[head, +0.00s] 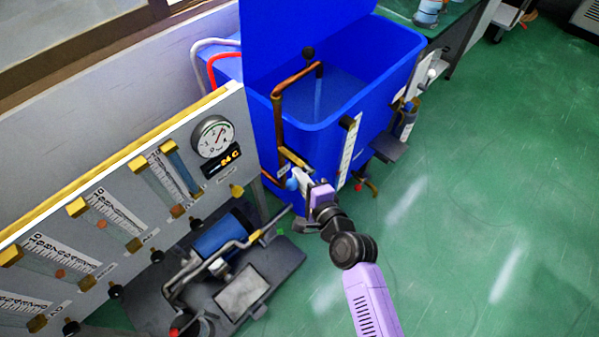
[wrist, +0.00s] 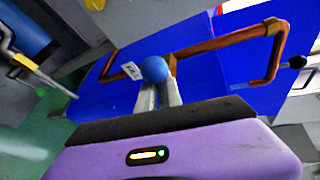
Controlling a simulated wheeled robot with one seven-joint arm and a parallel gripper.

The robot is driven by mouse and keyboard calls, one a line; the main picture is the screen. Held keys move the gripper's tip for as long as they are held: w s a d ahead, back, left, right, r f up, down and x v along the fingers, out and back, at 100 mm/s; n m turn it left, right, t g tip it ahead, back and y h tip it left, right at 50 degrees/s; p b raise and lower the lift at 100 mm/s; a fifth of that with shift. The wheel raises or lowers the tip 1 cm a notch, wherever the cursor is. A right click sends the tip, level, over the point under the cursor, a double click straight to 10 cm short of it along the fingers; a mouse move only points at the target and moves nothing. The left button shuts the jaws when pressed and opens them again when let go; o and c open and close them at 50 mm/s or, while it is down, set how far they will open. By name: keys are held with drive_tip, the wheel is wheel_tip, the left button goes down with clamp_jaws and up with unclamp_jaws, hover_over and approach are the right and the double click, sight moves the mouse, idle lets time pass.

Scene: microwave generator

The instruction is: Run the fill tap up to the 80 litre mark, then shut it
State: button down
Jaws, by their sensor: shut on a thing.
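The blue tank (head: 348,120) stands open at the top centre in the head view. A copper fill pipe (head: 278,118) rises up its near corner and bends over the rim. A pale stream of water (head: 318,96) falls from its spout into the tank. A white level scale (head: 349,150) is on the tank's front; its marks are too small to read. My gripper (head: 299,184) is at the fill tap at the foot of the pipe. In the wrist view my gripper (wrist: 158,96) is shut on the tap's blue knob (wrist: 154,69), beside a white "FILL" tag (wrist: 131,71).
A grey panel (head: 130,215) with flow tubes, a round gauge (head: 212,136) and an orange display stands at left. A pump with a blue motor (head: 222,236) sits on the floor before it. Other fittings (head: 405,120) hang on the tank's right side. The green floor (head: 460,200) at right is clear.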

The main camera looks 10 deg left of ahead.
idle(0.4)
drive_tip(key=c, duration=1.5)
unclamp_jaws()
drive_tip(key=shift+v, duration=3.95)
drive_tip(key=shift+w+d, duration=0.1)
